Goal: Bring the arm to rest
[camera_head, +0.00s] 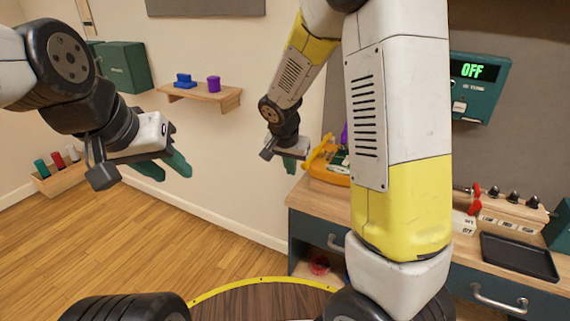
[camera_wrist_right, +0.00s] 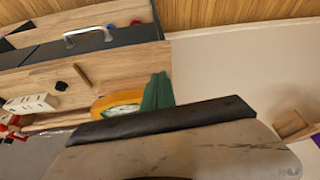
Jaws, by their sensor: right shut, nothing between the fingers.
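My right arm (camera_head: 405,130) rises in front of the workbench in the head view, bends at the top and its forearm hangs down to the left. My right gripper (camera_head: 290,163) is shut and empty, left of the bench and beside an orange object. In the right wrist view its green fingers (camera_wrist_right: 157,92) lie together with nothing between them. My left gripper (camera_head: 168,168) hangs at the left over the floor. Its green fingers are apart and empty.
The workbench (camera_head: 310,205) carries the orange object (camera_head: 328,172), a black tray (camera_head: 518,254) and a row of knobs (camera_head: 495,197). A wall display (camera_head: 472,70) reads OFF. A shelf (camera_head: 205,95) holds blue and purple pieces.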

